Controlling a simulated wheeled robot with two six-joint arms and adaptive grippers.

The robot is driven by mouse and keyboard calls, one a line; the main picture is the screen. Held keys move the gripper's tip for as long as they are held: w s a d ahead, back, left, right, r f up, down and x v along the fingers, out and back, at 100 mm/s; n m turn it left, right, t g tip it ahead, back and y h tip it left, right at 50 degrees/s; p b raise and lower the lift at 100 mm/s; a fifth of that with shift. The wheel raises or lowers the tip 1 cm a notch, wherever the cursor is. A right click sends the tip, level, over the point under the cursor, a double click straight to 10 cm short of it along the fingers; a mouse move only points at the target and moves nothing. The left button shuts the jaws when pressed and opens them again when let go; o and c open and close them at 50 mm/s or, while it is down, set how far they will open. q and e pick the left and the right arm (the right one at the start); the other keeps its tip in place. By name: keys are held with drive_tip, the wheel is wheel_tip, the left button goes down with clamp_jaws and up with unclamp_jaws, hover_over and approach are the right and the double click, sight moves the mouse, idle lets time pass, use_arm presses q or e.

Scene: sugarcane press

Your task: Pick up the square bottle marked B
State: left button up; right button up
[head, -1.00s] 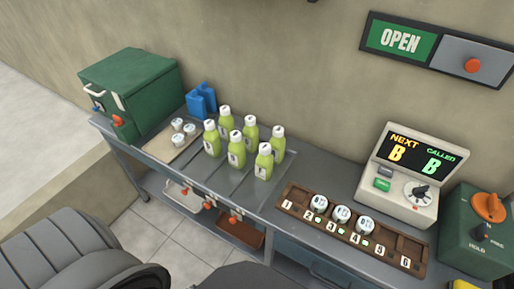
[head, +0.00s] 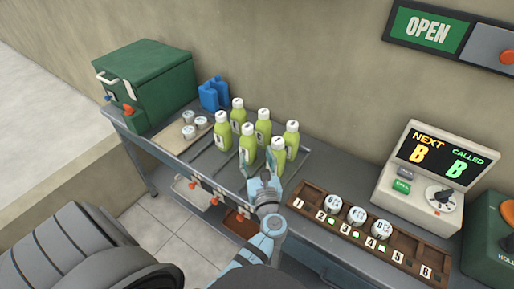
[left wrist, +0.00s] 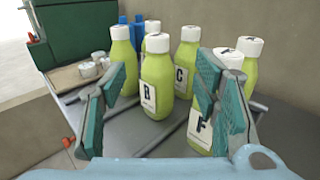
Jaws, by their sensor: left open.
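The square bottle marked B (left wrist: 158,88) has a white cap, light green body and white label with a black B. In the left wrist view it stands upright between and beyond my fingertips. In the head view it appears to be the middle bottle of the front row (head: 247,138). My left gripper (head: 258,166) is open in front of the bottles. In the left wrist view its teal fingers (left wrist: 162,90) frame the bottle with nothing held. The right finger partly hides a bottle marked F (left wrist: 200,130). My right gripper is not in view.
Several similar green bottles stand close around, including one marked C (left wrist: 186,65). A numbered wooden rack (head: 297,202) with white-lidded cups is to the right. A green box (head: 150,80) and blue containers (head: 213,93) stand at the left back.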

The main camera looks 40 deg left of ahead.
sight(249, 131)
use_arm(q)
drive_tip(key=x, duration=1.4)
drive_tip(key=shift+s+a+r+b, duration=0.1)
drive_tip(key=shift+s+b, duration=0.1)
drive_tip(key=shift+b, duration=0.2)
drive_tip(key=shift+s, duration=0.1)
clamp_jaws()
drive_tip(key=shift+r, duration=0.1)
